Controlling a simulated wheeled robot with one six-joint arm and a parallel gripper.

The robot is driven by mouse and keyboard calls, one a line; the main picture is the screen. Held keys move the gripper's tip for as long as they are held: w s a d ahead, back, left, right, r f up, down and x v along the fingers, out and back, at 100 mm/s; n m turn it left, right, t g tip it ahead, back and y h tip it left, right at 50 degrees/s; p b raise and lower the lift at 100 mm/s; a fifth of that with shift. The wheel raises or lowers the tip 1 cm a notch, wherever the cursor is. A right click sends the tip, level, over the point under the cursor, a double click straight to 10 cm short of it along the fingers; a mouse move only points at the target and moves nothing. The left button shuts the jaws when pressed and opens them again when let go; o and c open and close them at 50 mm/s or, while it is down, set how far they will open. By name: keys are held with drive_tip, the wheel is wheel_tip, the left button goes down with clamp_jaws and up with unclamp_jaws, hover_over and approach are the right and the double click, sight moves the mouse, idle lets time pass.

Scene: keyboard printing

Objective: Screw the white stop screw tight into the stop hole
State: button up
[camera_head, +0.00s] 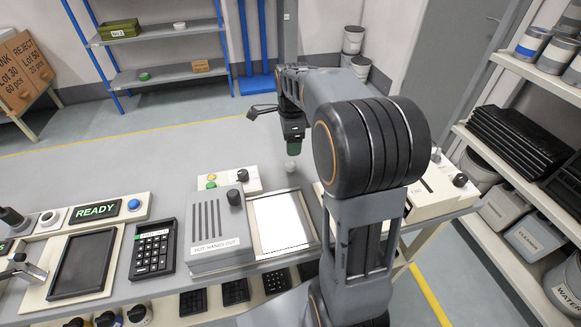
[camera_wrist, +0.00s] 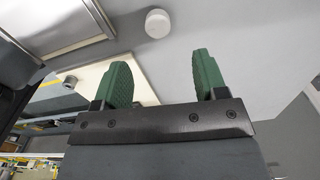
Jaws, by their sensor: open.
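A small round white piece (camera_head: 290,166), which looks like the white stop screw, stands at the table's far side, behind the white-sheeted tray. It also shows as a white disc in the wrist view (camera_wrist: 158,23). My gripper (camera_head: 292,148) is just above it in the head view. In the wrist view my gripper (camera_wrist: 163,62) has its two green fingers spread with nothing between them, and the white piece lies beyond the fingertips, apart from them. I cannot make out the stop hole in either view.
The tray with a white sheet (camera_head: 281,222) lies beside a grey vented box (camera_head: 219,230). A small panel with coloured buttons (camera_head: 229,181) stands behind that box. A cream unit with a black knob (camera_head: 436,187) stands to the right of my arm.

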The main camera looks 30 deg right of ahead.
sight(291, 163)
wheel_tip(291, 163, down, 4)
drive_tip(key=shift+a, duration=0.15)
drive_tip(key=shift+s+f+b, duration=0.15)
drive_tip(key=shift+f+b, duration=0.55)
drive_tip(key=shift+f, duration=2)
drive_tip(key=c, duration=1)
drive_tip(key=shift+r, duration=0.15)
